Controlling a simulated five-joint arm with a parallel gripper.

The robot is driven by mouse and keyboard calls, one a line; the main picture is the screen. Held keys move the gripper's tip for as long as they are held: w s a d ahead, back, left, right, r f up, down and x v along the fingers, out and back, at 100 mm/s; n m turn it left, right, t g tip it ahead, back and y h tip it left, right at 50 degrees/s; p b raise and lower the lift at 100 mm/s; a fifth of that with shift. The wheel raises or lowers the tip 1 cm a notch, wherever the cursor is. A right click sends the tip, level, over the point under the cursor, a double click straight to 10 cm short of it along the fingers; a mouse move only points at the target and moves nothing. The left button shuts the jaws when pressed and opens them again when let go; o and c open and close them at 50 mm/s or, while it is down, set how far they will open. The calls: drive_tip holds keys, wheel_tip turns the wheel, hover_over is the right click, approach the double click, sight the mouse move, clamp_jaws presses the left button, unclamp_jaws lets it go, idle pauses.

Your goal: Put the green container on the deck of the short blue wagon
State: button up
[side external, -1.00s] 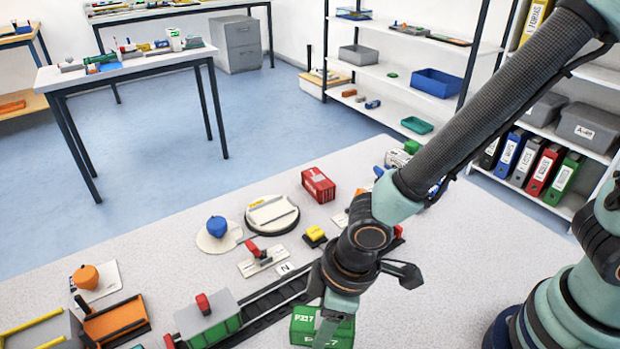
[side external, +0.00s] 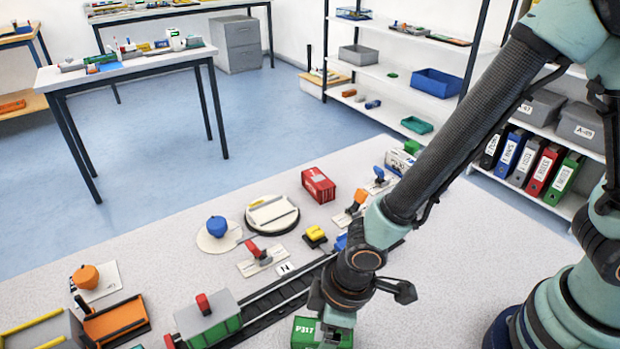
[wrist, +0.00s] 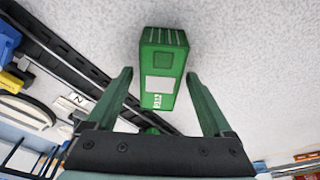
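The green container (side external: 305,333) stands on the pale tabletop on the near side of the dark track. In the wrist view it (wrist: 164,62) lies ahead of and between the fingertips, with a gap on each side. My gripper (side external: 330,328) is open and low over the container in the side view, partly covering it; contact cannot be told. The open fingers show in the wrist view (wrist: 159,75). A blue piece (side external: 341,243) shows beside my arm near the track; it may be the short blue wagon, but most of it is hidden.
The dark track (side external: 275,300) runs past the container. The near right tabletop is clear.

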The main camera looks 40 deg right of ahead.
drive_tip(key=shift+r, duration=0.1)
drive_tip(key=shift+r, duration=0.65)
wheel_tip(320, 180, up, 11)
drive_tip(key=s+d, duration=0.2)
drive_tip(key=w+d+r+m+t, duration=0.1)
drive_tip(key=w+d+r+m, duration=0.2)
drive_tip(key=d, duration=0.5)
drive_tip(key=w+d+r+m+t, duration=0.2)
drive_tip(key=w+d+r+m, duration=0.2)
drive_tip(key=d, duration=0.5)
drive_tip(key=shift+w+d+r+h, duration=0.2)
drive_tip(key=shift+r+h, duration=0.1)
drive_tip(key=shift+r, duration=0.6)
drive_tip(key=shift+o, duration=0.5)
drive_tip(key=d+r+m+t+h, duration=0.1)
drive_tip(key=d+r+m, duration=0.1)
drive_tip(key=d, duration=0.4)
drive_tip(key=shift+s+r+m, duration=0.15)
drive_tip(key=shift+s+m, duration=0.15)
drive_tip(key=shift+s, duration=0.15)
drive_tip(key=shift+d, duration=0.1)
